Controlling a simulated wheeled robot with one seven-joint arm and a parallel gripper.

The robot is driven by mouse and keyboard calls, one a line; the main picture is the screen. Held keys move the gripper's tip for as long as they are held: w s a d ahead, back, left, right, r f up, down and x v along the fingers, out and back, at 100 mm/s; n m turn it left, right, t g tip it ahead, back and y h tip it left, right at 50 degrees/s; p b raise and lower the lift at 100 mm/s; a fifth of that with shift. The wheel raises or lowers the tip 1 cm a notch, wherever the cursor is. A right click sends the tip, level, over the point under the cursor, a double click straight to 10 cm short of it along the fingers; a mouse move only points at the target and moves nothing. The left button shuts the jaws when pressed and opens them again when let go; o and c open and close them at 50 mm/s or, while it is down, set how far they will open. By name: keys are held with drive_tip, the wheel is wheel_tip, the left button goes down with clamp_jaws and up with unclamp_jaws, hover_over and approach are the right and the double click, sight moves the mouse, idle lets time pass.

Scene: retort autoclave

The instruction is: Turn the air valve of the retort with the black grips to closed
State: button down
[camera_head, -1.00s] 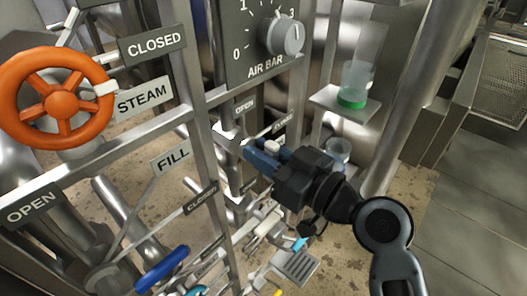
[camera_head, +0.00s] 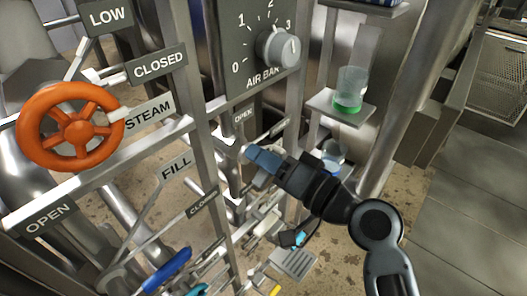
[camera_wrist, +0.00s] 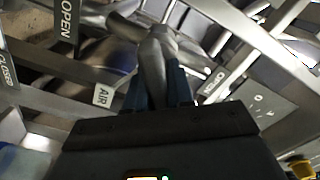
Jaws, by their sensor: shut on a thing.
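My gripper (camera_head: 252,158) reaches in from the right under the air bar dial. In the wrist view its blue fingers (camera_wrist: 158,92) are shut on a grey metal valve handle (camera_wrist: 153,62), whose rounded end shows between and beyond them. A small AIR label (camera_wrist: 103,95) is beside the left finger in the wrist view. In the head view my gripper hides most of the handle. Black grips are not clearly visible.
An orange steam wheel (camera_head: 72,125) is at the left, and a blue handle (camera_head: 167,268) is at the lower left. The air bar dial (camera_head: 277,47) is above my gripper. A glass with green liquid (camera_head: 350,90) stands on a small shelf close to my arm. Metal rails surround the gripper.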

drive_tip(key=shift+w+d+f+m+p, duration=0.1)
drive_tip(key=shift+m+p, duration=0.8)
drive_tip(key=shift+m, duration=0.9)
drive_tip(key=shift+f+m+p, duration=0.1)
drive_tip(key=shift+m+p, duration=0.75)
drive_tip(key=shift+m, duration=0.95)
drive_tip(key=c, duration=1.1)
unclamp_jaws()
drive_tip(key=shift+b+v, duration=0.6)
drive_tip(key=shift+v, duration=3.35)
